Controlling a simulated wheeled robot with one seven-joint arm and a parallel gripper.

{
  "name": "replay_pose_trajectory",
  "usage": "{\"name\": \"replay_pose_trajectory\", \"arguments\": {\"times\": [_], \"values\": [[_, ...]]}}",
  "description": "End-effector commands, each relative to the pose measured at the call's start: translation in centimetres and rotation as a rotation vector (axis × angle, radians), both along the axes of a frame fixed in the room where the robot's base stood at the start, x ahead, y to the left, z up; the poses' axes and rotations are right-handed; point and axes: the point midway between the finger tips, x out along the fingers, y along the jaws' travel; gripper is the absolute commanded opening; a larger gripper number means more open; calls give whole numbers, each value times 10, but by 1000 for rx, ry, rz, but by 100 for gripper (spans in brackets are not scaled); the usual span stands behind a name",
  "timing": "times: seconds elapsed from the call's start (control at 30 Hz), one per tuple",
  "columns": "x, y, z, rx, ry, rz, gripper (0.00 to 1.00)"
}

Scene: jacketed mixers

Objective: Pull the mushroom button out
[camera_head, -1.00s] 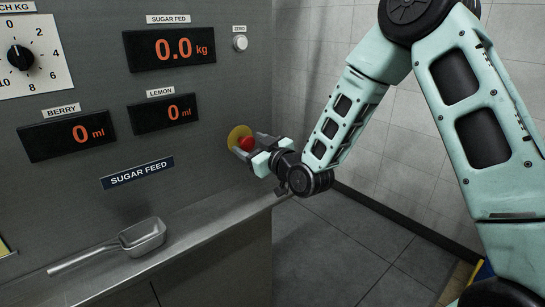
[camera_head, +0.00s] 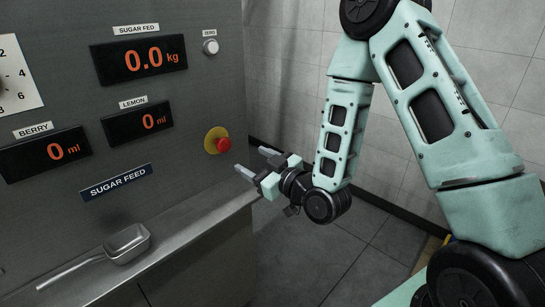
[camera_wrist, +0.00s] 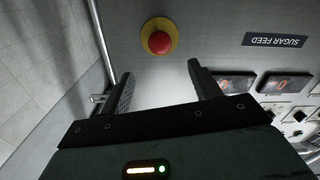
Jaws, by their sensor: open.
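The red mushroom button (camera_head: 223,145) sits on a yellow round plate (camera_head: 211,137) on the grey panel, to the right of the displays. My gripper (camera_head: 257,161) is open and empty, below and to the right of the button, apart from it. In the wrist view the red button (camera_wrist: 159,42) shows ahead of the spread fingers of my gripper (camera_wrist: 160,85), with clear space between the fingers and the button. Nothing hides the button in either view.
The panel carries the sugar fed display (camera_head: 140,58), a small zero button (camera_head: 211,47) and a SUGAR FEED label (camera_head: 116,182). A metal scoop (camera_head: 127,243) lies on the steel ledge (camera_head: 190,236) below. Open floor (camera_head: 300,255) and a tiled wall (camera_head: 290,75) are to the right.

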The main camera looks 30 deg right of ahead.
Motion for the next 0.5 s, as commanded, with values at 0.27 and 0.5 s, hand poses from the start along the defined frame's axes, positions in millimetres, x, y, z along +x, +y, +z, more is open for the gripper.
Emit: {"name": "replay_pose_trajectory", "arguments": {"times": [0.27,0.5], "values": [[-13,-5,5,-1,5,0,63],[-30,-9,4,-1,6,0,63]]}}
